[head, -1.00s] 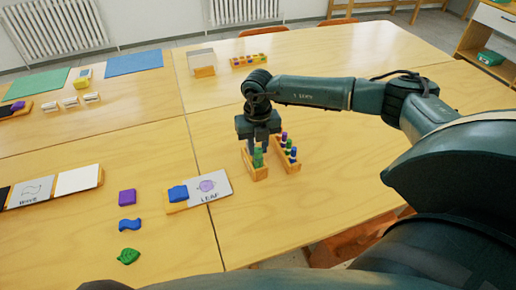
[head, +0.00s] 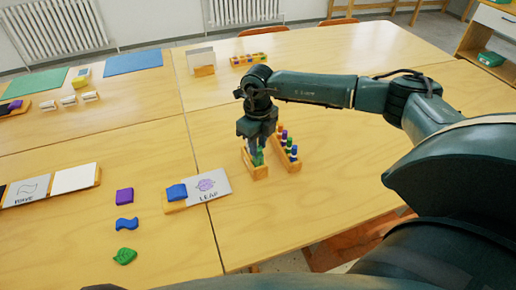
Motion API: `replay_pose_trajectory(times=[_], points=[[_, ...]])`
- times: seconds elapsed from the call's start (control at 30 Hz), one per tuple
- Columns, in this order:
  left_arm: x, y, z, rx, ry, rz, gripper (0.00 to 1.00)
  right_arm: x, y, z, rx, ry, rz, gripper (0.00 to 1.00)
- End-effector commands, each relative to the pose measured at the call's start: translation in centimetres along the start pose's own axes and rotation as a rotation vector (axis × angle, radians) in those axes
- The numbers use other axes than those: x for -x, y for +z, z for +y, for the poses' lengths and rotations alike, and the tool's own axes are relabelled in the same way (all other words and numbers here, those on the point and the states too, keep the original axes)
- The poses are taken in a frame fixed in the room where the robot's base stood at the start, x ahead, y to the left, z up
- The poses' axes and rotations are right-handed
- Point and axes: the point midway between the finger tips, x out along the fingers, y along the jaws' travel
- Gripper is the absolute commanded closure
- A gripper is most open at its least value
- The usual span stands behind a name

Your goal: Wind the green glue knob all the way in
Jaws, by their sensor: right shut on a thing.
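The green glue knob (head: 259,158) stands in a small wooden holder (head: 257,172) on the table. My right gripper (head: 254,149) points down over this holder, with its fingers at the knob. It is shut on the green knob, whose upper part is partly hidden by the fingers. How far in the knob is wound cannot be told at this size. My left gripper is not in view.
A wooden rack (head: 292,165) with several coloured pegs stands close to the right of the holder. Left are a LEAF card (head: 209,187), a purple block (head: 125,195), a blue wavy piece (head: 127,224) and a green leaf piece (head: 125,256). The table between holder and front edge is clear.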

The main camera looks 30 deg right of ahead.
Motion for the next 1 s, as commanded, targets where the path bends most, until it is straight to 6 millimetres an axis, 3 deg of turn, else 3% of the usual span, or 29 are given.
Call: replay_pose_trajectory(times=[0.4,0.77,0.8,1.0], points=[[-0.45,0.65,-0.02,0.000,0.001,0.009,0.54,-0.09,0.04,-0.05,0.347,-0.001,-0.001,0.86],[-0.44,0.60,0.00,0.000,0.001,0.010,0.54,0.01,0.04,-0.04,0.395,-0.001,-0.001,0.86],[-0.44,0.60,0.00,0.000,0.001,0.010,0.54,0.01,0.04,-0.03,0.394,-0.001,-0.001,0.73],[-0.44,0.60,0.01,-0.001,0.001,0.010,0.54,-0.01,0.03,-0.02,0.394,-0.001,-0.001,0.57]])
